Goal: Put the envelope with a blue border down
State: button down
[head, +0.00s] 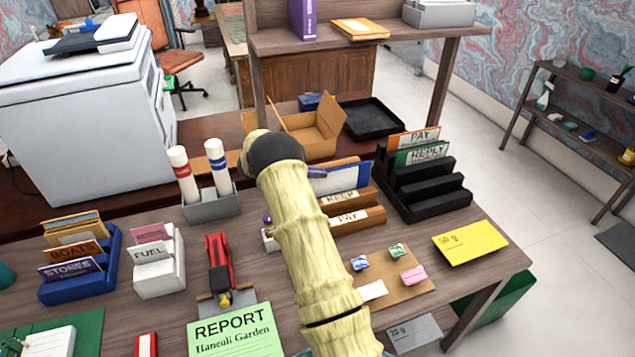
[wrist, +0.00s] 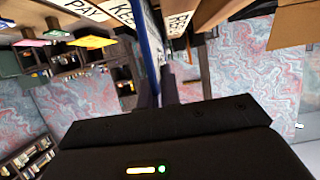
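The envelope with a blue border (head: 336,181) stands upright at the wooden sorter (head: 372,217), partly hidden behind my arm in the head view. The sorter carries KEEP and PAY labels. In the wrist view the envelope shows edge-on as a blue strip (wrist: 147,45) running down between the fingers of my gripper (wrist: 158,92). The fingers look closed on it. I cannot tell whether the envelope's lower edge touches the sorter.
A black stepped sorter (head: 430,190) with PAY and REPLY cards stands to the right. An open cardboard box (head: 310,135) and a black tray (head: 373,119) lie behind. Small packets sit on a brown mat (head: 408,291) in front. A yellow envelope (head: 470,242) lies at the right.

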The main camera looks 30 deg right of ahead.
aim_at(317, 182)
jog(key=shift+f, duration=1.85)
jog(key=shift+w+f, duration=0.1)
jog(key=shift+f, duration=0.1)
jog(key=c, duration=1.6)
grip_release()
jog(key=shift+w+a, duration=0.1)
jog(key=shift+a, duration=0.05)
jog(key=shift+s+r, duration=0.1)
jog(key=shift+s, duration=0.1)
